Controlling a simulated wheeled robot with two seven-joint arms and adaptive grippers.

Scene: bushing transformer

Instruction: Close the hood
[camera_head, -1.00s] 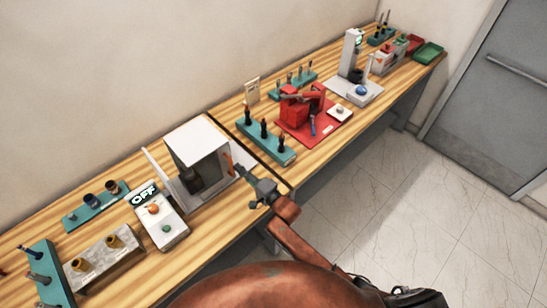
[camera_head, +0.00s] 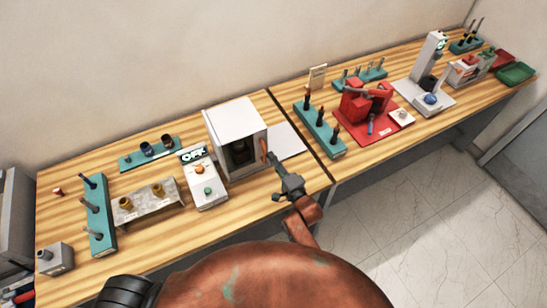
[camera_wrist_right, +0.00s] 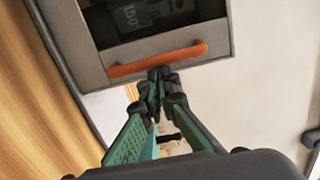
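The hood (camera_head: 237,112) is a white box with a dark opening or window in front, standing on the wooden bench. Its orange handle (camera_head: 264,150) is at the right of the front. In the right wrist view the handle (camera_wrist_right: 158,60) runs along the lower edge of the dark pane. My right gripper (camera_head: 271,158) is beside the handle. Its fingers are together in the wrist view (camera_wrist_right: 158,77), with the tips just below the handle; I cannot tell whether they touch it. Nothing shows between them. I cannot tell exactly how far the hood is open. My left gripper is out of view.
A grey control box (camera_head: 203,180) with an OFF display stands left of the hood. Teal tool racks (camera_head: 98,215) and a metal stand (camera_head: 146,205) are farther left. A red fixture (camera_head: 367,110) and more racks are to the right. The floor (camera_head: 430,200) in front is clear.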

